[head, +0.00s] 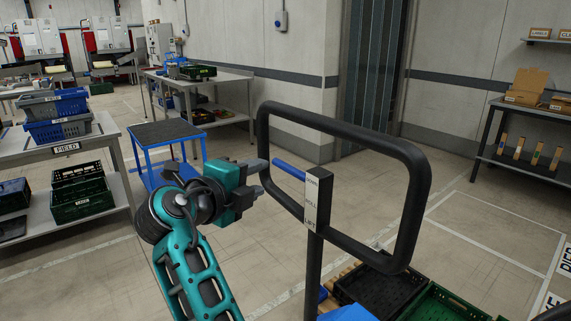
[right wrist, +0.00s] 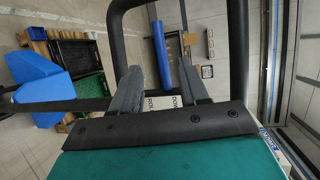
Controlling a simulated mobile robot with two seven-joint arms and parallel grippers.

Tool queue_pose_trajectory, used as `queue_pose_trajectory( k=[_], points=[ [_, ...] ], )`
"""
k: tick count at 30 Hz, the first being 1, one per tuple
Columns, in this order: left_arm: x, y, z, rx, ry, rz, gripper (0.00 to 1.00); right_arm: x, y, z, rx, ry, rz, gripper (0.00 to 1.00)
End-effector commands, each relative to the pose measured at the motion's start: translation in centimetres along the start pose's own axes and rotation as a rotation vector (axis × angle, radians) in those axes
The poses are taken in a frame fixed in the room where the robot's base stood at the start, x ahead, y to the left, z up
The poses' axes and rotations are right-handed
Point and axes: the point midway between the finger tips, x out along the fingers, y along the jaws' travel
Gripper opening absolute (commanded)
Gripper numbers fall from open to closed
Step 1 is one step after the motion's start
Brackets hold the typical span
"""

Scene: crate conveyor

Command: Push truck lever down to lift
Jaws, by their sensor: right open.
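The blue lever (head: 289,169) sticks out to the left from the black post of the truck, level or nearly so. A white label strip (head: 311,202) with printed words runs down the post beside it. The truck's black loop handle (head: 420,190) surrounds the lever area. My right gripper (head: 262,176) is open and empty, just left of the lever's free end. In the right wrist view the lever (right wrist: 160,50) shows between the two grey fingers (right wrist: 158,64); I cannot tell whether they touch it. My left gripper is not in view.
Black and green crates (head: 437,303) and a blue bin (head: 346,313) sit low behind the handle. A blue cart (head: 187,154) and a table with crates (head: 103,134) stand at the left. A shelf table (head: 487,156) stands at the right. Floor between is open.

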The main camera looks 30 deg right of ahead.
Motion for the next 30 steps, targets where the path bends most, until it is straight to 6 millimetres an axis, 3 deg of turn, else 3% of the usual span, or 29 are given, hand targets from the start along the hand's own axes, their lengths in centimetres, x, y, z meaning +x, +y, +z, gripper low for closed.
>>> queue_pose_trajectory(
  k=[9, 15, 21, 30],
  points=[
    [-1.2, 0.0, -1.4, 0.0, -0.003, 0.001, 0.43, 6.7, -0.4, -0.1, -0.004, 0.002, -0.003, 0.44],
    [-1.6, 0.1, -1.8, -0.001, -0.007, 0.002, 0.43, 9.8, -0.2, 0.0, -0.005, 0.0, -0.002, 0.44],
    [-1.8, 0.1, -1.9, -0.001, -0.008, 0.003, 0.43, 11.1, -0.1, 0.0, -0.003, -0.001, -0.001, 0.44],
    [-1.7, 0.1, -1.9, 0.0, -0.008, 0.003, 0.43, 11.3, 0.0, 0.0, -0.002, -0.002, -0.001, 0.42]
  ],
)
